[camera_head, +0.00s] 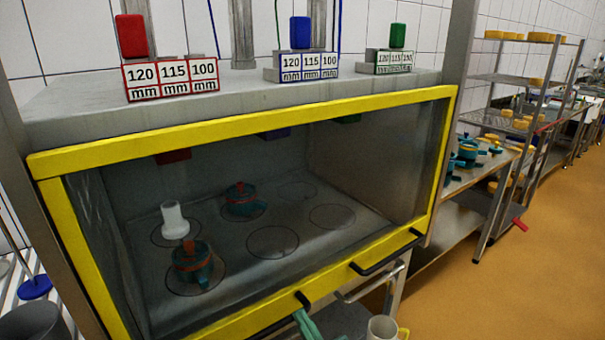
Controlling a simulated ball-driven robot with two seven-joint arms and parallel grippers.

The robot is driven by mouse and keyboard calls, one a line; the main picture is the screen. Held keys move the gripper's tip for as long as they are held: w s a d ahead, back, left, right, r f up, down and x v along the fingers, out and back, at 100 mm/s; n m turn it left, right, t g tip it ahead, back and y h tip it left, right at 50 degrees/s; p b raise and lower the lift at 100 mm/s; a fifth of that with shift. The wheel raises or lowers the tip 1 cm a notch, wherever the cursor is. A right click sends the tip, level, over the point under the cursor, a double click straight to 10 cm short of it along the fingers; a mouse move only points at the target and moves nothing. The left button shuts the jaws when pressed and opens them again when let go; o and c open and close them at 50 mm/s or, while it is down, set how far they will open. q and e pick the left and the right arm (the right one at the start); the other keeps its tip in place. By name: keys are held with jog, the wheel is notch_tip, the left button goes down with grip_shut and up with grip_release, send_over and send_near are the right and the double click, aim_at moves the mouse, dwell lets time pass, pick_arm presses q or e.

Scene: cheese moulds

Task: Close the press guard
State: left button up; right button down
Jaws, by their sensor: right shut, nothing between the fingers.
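The press guard (245,119) is a yellow frame with a see-through pane. It hangs down across the front of the press chamber; I cannot tell whether its lower edge is fully flush. Two black handles are on its lower bar, one at the right (387,254) and one nearer the middle (282,319). My right gripper (305,319), with green fingers, is shut and empty at the bottom edge of the view, close by the middle handle. I cannot tell whether it touches the handle. My left gripper is not in view.
Behind the pane are two teal moulds (193,266) (240,200) and a white cylinder (175,222). Red (131,36), blue (300,32) and green (397,35) blocks stand above size labels. Shelving (545,70) and a table with moulds stand right; orange floor (540,265) is clear.

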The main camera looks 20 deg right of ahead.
notch_tip(320, 180, down, 3)
jog(key=shift+b, duration=0.75)
